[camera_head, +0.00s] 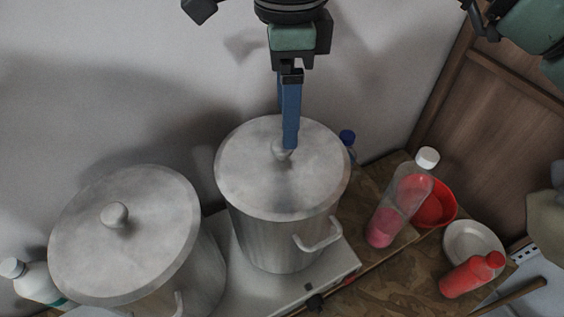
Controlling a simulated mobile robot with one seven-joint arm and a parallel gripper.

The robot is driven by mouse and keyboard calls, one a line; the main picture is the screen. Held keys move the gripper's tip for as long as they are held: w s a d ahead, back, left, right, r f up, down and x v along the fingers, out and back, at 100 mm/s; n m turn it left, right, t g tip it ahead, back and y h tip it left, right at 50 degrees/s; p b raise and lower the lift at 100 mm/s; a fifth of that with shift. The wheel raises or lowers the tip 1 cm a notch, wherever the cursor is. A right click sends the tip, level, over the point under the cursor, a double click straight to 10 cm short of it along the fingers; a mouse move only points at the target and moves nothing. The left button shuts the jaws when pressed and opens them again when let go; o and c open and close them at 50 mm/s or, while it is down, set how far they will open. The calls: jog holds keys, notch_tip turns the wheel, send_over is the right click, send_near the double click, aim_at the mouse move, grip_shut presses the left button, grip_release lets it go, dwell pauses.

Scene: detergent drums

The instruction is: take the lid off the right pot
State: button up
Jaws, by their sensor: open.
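The right pot (270,240) is a grey metal pot with a side handle, standing on a pale burner. Its round lid (245,180) lies on top, with a small knob (280,155) near the middle. My gripper (288,146) comes down from above with its blue fingers at the knob. The fingers are open and partly hide the knob; I cannot tell whether they touch it. The left pot (203,270) stands beside it with its own lid (150,250) and knob on.
A blue-capped bottle (347,138) is behind the right pot. A white bottle (38,282) is at far left.

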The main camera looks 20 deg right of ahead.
aim_at(282, 153)
jog(key=f+b, duration=0.1)
jog(key=f, duration=0.1)
jog(key=f+b, duration=0.1)
jog(key=f, duration=0.1)
jog(key=f+b, duration=0.1)
jog(key=shift+w+a+f, duration=0.2)
jog(key=shift+w+f, duration=0.15)
jog(key=shift+f, duration=0.05)
jog(key=shift+r, duration=0.1)
jog(key=shift+c, duration=0.3)
grip_shut()
